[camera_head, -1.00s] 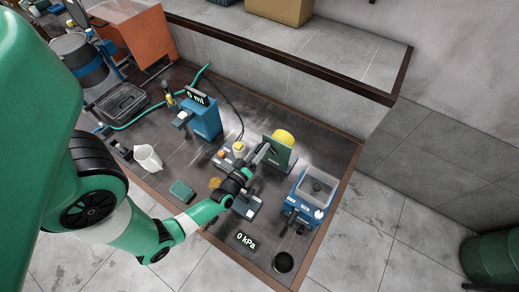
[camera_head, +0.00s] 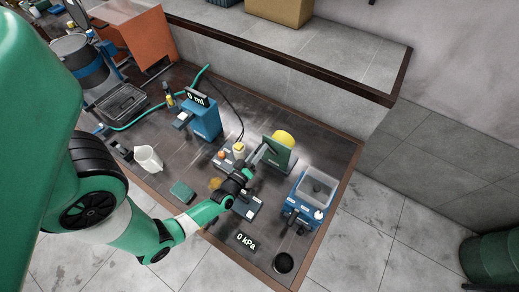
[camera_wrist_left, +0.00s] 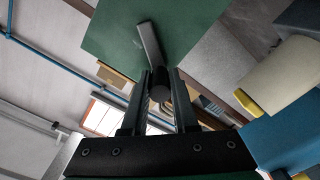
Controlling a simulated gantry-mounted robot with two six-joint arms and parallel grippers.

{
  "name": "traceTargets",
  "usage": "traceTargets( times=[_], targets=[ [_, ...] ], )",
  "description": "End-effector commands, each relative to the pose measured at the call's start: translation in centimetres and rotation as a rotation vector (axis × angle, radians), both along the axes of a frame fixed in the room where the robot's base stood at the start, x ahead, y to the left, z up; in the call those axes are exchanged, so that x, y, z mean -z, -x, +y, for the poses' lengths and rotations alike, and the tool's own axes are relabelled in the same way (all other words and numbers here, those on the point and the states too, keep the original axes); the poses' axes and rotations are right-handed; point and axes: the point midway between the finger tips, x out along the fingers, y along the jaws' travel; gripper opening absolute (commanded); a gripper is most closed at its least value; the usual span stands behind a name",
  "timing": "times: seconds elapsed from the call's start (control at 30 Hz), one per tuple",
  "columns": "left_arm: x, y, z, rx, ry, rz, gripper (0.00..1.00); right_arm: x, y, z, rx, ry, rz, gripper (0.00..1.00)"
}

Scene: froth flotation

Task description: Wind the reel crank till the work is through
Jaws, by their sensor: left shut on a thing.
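The reel stands on the bench as a green upright plate (camera_head: 276,153) with a yellow drum (camera_head: 285,137) behind it. My left gripper (camera_head: 253,161) is at the near side of the plate. In the left wrist view, a grey crank arm (camera_wrist_left: 150,43) lies across the green plate and ends in a dark round handle (camera_wrist_left: 160,92). The gripper's two fingers are shut on this handle. In the head view, the wrist hides part of the crank. My right gripper is in neither current view.
A blue machine with a clear lid (camera_head: 318,187) stands right of the reel. A blue unit (camera_head: 206,122) with a "0 ml" display stands behind left. A "0 kPa" display (camera_head: 246,241), a white jug (camera_head: 149,158) and a green pad (camera_head: 182,192) are on the bench (camera_head: 262,262).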

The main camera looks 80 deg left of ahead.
Motion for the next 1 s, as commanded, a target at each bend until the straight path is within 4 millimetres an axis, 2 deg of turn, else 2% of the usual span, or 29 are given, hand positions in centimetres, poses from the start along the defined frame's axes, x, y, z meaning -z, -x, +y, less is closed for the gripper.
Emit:
traceTargets(
  times=[0.6, 1.0],
  targets=[
    [-1.9, -1.4, -1.3, 0.002, -0.295, 0.316, 0.00, -4.2, 0.0, 0.0, 0.000, 0.000, 0.000, 0.00],
    [-2.2, -2.3, -2.2, 0.001, -0.466, 0.499, 0.00, -5.6, 0.0, 0.0, 0.000, 0.000, 0.000, 0.00]
  ],
)
